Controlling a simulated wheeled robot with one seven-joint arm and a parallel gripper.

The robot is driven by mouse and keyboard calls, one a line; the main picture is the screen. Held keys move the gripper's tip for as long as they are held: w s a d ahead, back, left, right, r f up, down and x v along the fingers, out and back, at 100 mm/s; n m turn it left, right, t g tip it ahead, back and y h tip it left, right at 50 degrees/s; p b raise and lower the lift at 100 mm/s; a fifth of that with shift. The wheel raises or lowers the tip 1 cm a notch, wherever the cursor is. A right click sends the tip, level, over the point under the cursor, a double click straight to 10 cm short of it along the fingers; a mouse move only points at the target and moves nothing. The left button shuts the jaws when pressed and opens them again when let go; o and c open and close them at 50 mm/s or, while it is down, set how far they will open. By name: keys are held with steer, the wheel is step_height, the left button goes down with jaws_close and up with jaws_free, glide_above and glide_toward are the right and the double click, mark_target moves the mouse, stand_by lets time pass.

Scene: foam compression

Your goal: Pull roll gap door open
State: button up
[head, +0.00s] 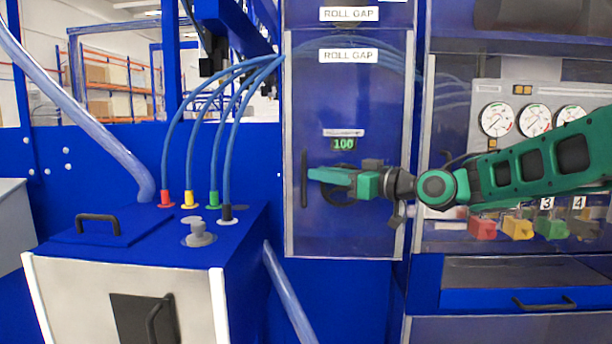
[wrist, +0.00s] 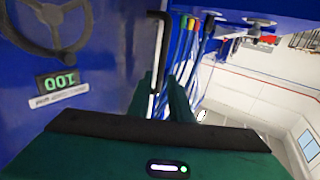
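The roll gap door (head: 345,225) is a tall clear panel in a metal frame, labelled ROLL GAP. It looks closed. Its black vertical bar handle (head: 304,180) is on the left edge. My gripper (head: 312,175) reaches in from the right, in front of the door, with its fingertips at the handle. In the wrist view the handle (wrist: 164,45) runs down toward the space between my two dark green fingers (wrist: 160,100). The fingers are close together around its lower part. Whether they touch or clamp it is hidden.
Behind the door are a handwheel (wrist: 55,25) and a green display reading 100 (head: 344,144). A blue cabinet with hoses (head: 150,235) stands at left. A gauge panel (head: 515,95) and a drawer (head: 540,299) are at right. Space left of the door handle is mostly open above the cabinet.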

steer(key=shift+x, duration=3.15)
jaws_close()
steer(key=shift+d, duration=0.15)
steer(key=shift+s, duration=0.2)
